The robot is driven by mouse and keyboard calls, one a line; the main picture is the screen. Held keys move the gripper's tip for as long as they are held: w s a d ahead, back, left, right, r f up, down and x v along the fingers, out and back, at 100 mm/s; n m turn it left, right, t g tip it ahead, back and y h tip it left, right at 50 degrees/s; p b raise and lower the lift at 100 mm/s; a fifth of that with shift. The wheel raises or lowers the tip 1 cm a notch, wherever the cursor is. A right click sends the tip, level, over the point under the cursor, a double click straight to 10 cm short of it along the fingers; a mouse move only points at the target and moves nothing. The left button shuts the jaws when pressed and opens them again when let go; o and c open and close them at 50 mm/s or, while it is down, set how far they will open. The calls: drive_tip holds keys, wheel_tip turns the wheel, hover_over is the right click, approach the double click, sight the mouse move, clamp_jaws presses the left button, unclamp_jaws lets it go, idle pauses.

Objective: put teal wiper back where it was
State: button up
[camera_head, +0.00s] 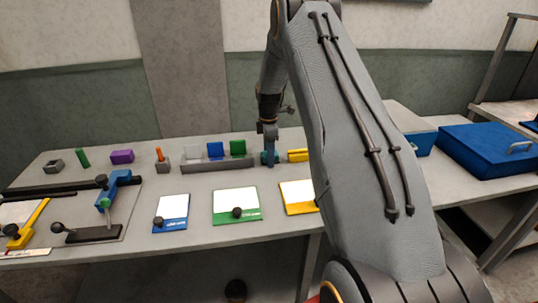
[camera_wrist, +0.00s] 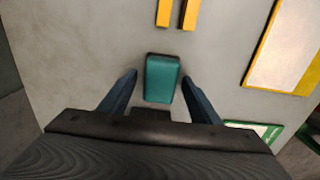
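The teal wiper (camera_wrist: 162,80) is a small block on the grey table, in the middle of the wrist view. In the head view only a little teal (camera_head: 277,158) shows, mostly hidden behind my gripper (camera_head: 270,162). In the wrist view my gripper (camera_wrist: 159,82) is open, with one dark blue finger on each side of the wiper and a visible gap on both sides. I cannot tell how far the fingertips are above the table.
Yellow bars (camera_head: 298,155) lie just right of the wiper. White cards with blue (camera_head: 171,212), green (camera_head: 237,204) and yellow (camera_head: 298,196) borders lie in front. A blue box (camera_head: 485,150) is at right.

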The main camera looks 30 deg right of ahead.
wheel_tip(320, 180, up, 11)
drive_tip(key=b, duration=0.4)
drive_tip(key=s+a+r+m, duration=0.1)
drive_tip(key=s+a+m, duration=0.5)
drive_tip(key=s+a, duration=0.55)
drive_tip(key=s+a+f+m, duration=0.1)
drive_tip(key=s+a+m, duration=0.1)
drive_tip(key=s, duration=0.5)
drive_tip(key=s+a+f+m, duration=0.1)
drive_tip(key=s+a+m, duration=0.2)
drive_tip(key=s, duration=0.4)
drive_tip(key=s+a+f+m+t, duration=0.1)
drive_tip(key=s+a+m, duration=0.2)
drive_tip(key=s, duration=0.4)
drive_tip(key=shift+s+f+m, duration=0.2)
drive_tip(key=shift+s+m, duration=0.1)
drive_tip(key=shift+m, duration=0.1)
